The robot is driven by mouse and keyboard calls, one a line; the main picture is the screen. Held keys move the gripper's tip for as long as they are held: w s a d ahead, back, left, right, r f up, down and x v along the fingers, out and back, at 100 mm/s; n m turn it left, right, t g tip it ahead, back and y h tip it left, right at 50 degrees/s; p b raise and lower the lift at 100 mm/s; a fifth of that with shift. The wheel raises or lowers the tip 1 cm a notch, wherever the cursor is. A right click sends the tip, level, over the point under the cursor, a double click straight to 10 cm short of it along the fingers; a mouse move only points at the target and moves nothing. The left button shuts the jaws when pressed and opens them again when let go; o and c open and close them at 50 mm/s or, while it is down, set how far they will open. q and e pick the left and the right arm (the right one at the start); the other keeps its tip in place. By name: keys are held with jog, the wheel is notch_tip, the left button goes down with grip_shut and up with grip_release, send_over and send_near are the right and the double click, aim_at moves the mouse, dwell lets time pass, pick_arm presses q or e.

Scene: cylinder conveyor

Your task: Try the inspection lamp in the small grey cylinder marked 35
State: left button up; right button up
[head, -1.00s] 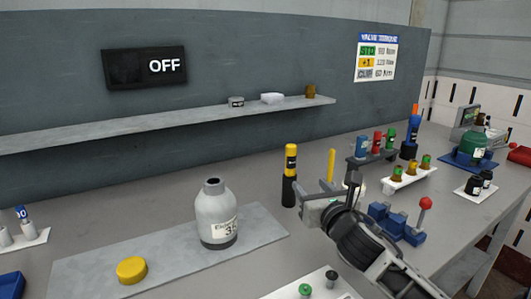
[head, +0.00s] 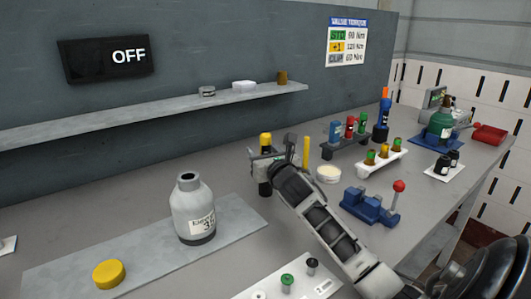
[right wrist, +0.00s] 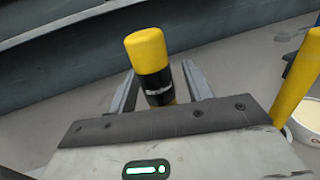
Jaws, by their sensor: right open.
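The small grey cylinder (head: 190,205) stands upright on a grey mat in the head view, its dark neck open at the top. Its label reads about 35. A yellow and black stick, which looks like the inspection lamp (head: 265,141), stands upright behind my right gripper (head: 274,152). In the right wrist view the lamp (right wrist: 150,58) stands between the two open fingers of the gripper (right wrist: 160,88). I cannot tell whether either finger touches it. My left gripper is not in view.
A yellow cap (head: 109,274) lies on the mat (head: 70,268). A thin yellow post (head: 306,153) and a round cream tub (head: 328,174) are right of the lamp. A blue fixture with a red knob (head: 370,207) stands nearer. The wall sign (head: 107,59) reads OFF.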

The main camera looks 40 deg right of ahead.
jog(key=shift+w+d, duration=0.1)
jog(key=shift+w, duration=0.25)
grip_shut()
jog(key=shift+r, duration=0.1)
